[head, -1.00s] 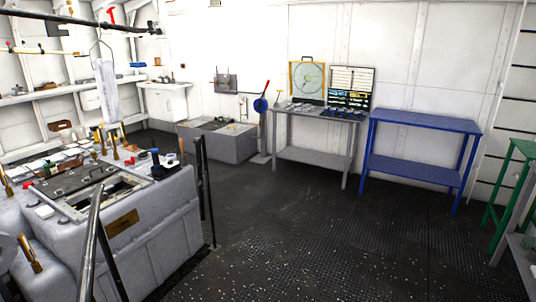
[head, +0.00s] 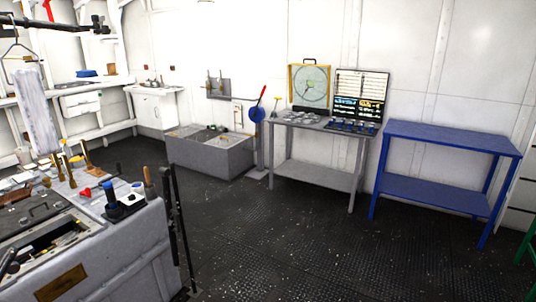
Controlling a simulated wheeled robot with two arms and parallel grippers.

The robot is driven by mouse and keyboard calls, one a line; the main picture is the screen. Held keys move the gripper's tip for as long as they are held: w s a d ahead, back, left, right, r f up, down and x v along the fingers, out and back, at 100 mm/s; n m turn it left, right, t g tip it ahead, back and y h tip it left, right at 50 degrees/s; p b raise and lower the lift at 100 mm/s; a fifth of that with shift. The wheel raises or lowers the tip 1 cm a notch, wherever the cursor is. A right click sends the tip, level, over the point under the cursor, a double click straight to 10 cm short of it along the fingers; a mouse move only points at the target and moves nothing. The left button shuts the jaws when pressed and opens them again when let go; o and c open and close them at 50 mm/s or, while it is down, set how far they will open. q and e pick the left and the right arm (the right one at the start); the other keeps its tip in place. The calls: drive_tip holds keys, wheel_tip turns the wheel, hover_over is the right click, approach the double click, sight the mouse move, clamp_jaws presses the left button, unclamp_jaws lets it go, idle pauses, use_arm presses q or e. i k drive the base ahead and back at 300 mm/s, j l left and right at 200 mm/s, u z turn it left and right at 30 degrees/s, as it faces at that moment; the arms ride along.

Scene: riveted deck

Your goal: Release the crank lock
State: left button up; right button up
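A blue round crank unit (head: 257,113) with a red-tipped lever stands on a grey post against the back wall, between the grey sink tub and the grey table. The lever points up and to the right. It is too small here to make out a lock on it. Neither of my grippers shows in the head view.
A grey tub (head: 209,157) stands left of the crank. A grey table (head: 318,129) with a framed dial (head: 309,86) and an open case (head: 360,96) stands right of it, then a blue table (head: 447,139). A large grey console (head: 92,262) with a railing fills the near left. The dark floor (head: 290,240) ahead is clear.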

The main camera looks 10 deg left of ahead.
sight(87, 192)
drive_tip(key=i+u, duration=0.4)
drive_tip(key=i+l+u, duration=0.15)
drive_tip(key=i+u, duration=0.45)
drive_tip(key=u, duration=0.15)
drive_tip(key=i+u, duration=0.25)
drive_tip(key=u, duration=0.15)
drive_tip(key=i+u, duration=0.2)
drive_tip(key=u, duration=0.15)
drive_tip(key=i+l, duration=1.25)
drive_tip(key=i, duration=0.5)
